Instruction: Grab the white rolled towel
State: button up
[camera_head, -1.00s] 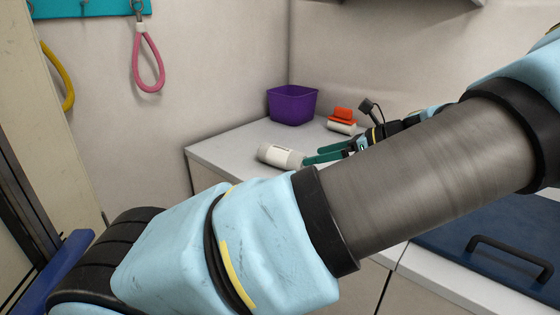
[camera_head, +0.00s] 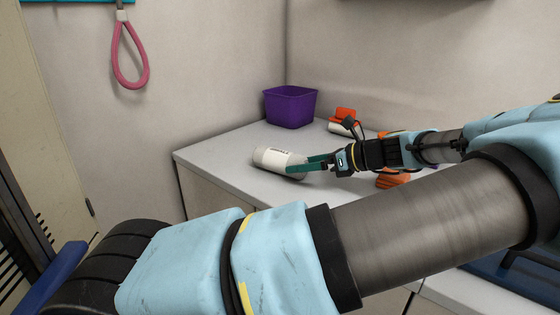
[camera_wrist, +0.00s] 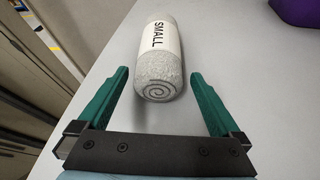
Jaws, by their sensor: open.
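The white rolled towel (camera_head: 272,159) lies on its side on the grey counter, with a paper band. In the wrist view the towel (camera_wrist: 158,72) points away from me, its spiral end nearest, and the band reads "SMALL". My gripper (camera_head: 304,166) has green fingers and is at the towel's right end. In the wrist view my gripper (camera_wrist: 158,80) is open, with one finger on each side of the towel's near end. Gaps show between the fingers and the towel. Most of the towel's length extends beyond the fingertips.
The counter (camera_head: 225,155) has free room around the towel. A purple bin (camera_head: 290,107) stands behind it. An orange-topped item (camera_head: 342,116) and another orange item (camera_head: 392,180) are to the right, partly hidden by my arm. A pink loop (camera_head: 130,70) hangs on the wall.

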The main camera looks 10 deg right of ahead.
aim_at(291, 164)
jog(key=x, duration=0.4)
jog(key=shift+w+a+r+p, duration=0.15)
jog(key=shift+a+p, duration=0.1)
jog(key=shift+p, duration=0.15)
jog(key=shift+c, duration=0.2)
jog(key=c, duration=1.3)
jog(key=shift+r, duration=0.1)
